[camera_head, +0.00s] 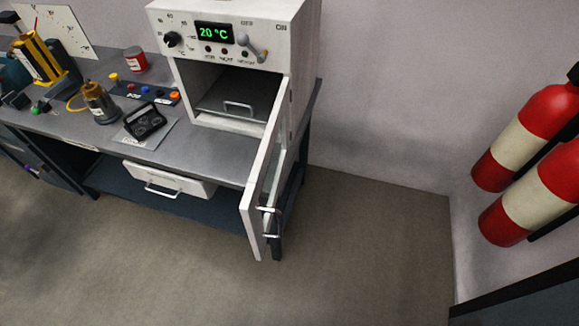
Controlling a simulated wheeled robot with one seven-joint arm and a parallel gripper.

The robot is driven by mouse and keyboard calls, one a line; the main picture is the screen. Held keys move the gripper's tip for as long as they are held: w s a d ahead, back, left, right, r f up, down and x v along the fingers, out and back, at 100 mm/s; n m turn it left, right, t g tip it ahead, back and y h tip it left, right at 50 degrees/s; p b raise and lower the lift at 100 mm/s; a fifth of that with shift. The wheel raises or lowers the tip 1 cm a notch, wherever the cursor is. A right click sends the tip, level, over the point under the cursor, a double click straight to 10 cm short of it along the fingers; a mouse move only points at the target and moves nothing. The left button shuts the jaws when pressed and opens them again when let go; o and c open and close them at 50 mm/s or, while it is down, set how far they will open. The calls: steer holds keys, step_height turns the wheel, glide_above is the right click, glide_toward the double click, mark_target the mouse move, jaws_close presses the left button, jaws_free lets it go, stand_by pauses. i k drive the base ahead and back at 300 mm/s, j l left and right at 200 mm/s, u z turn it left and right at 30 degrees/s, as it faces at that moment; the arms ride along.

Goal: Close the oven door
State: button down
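The white oven (302,45) stands at the right end of the grey workbench. Its display reads 20 °C in green. Its door (257,190) stands wide open, hinged on the right side of the oven and swung out toward the front, past the bench edge. The door has a metal handle (270,222) near its free edge. Inside the open oven chamber is a dark tray (232,97) with a metal handle. My gripper is not in view.
The bench (205,150) carries a brass-coloured pot (99,103), a black device (145,122), a red can (135,60) and a button panel. A white drawer (170,184) hangs below. Red fire extinguishers (540,196) are at the right. The floor (370,230) between is clear.

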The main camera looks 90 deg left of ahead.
mark_target(258, 228)
steer(key=i+u, duration=0.25)
steer(key=u, duration=0.25)
steer(key=i+l+u, duration=0.1)
steer(key=i+u, duration=0.15)
steer(key=u, duration=0.2)
steer(key=i+u, duration=0.1)
steer(key=u, duration=0.3)
steer(key=i+u, duration=0.15)
steer(key=u, duration=0.25)
steer(key=i+u, duration=0.1)
steer(key=u, duration=0.3)
steer(key=i+l+u, duration=0.1)
steer(key=u, duration=0.3)
steer(key=l+u, duration=0.15)
steer(key=u, duration=0.25)
steer(key=i+l+u, duration=0.2)
steer(key=u, duration=0.25)
steer(key=i+l+u, duration=0.3)
steer(key=u, duration=0.2)
steer(key=i+l+u, duration=0.1)
steer(key=l+u, duration=0.35)
steer(key=k+j, duration=0.1)
steer(key=j, duration=0.2)
steer(key=k+j+z, duration=0.4)
steer(key=j, duration=0.3)
steer(key=k+j+z, duration=0.35)
steer(key=k+j, duration=0.15)
steer(key=j, duration=0.15)
